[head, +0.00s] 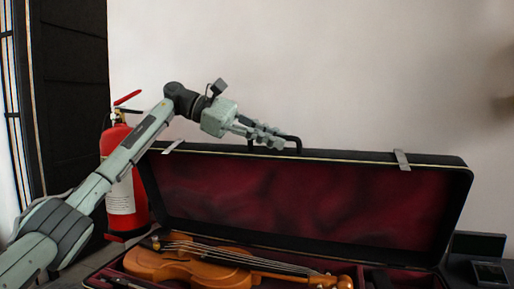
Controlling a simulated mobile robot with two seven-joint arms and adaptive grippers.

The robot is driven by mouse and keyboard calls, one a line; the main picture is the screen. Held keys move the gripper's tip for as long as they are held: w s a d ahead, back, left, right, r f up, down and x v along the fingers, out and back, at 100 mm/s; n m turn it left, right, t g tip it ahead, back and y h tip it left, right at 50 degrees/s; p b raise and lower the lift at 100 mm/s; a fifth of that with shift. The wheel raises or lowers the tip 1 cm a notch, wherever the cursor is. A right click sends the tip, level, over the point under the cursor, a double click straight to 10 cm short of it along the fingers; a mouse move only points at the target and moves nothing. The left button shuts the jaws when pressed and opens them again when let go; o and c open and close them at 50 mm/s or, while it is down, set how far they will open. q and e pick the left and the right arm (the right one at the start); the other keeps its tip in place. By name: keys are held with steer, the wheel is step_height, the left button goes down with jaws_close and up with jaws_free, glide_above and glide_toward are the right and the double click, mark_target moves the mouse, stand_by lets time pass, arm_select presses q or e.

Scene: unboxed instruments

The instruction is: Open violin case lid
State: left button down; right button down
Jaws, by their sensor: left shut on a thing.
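The violin case lid (320,196) stands raised at the back of the case, its dark red lining facing me. A black handle (292,138) and two metal latches show along its top edge. My left gripper (270,138) is at the handle, shut on it. The fingers hide part of the handle. A brown violin (190,265) lies in the lower part of the case (100,274), which the bottom of the picture cuts off. My right gripper is out of the picture.
A red fire extinguisher (121,190) stands at the left, partly behind my left arm. A dark panel (72,90) is at the far left. A small dark box (490,272) lies at the lower right. The pale wall above the lid is clear.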

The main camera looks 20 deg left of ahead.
arm_select(q)
steer(key=shift+w+r, duration=0.2)
steer(key=shift+w, duration=2.15)
steer(key=c, duration=1.9)
jaws_free()
steer(key=shift+o, duration=0.2)
step_height(320, 180, up, 4)
glide_above(230, 146)
steer(key=d, duration=0.1)
steer(key=shift+w+d, duration=0.15)
steer(key=shift+w, duration=0.1)
steer(key=shift+s+a+r, duration=0.15)
steer(key=shift+s+a, duration=0.05)
steer(key=shift+a, duration=0.5)
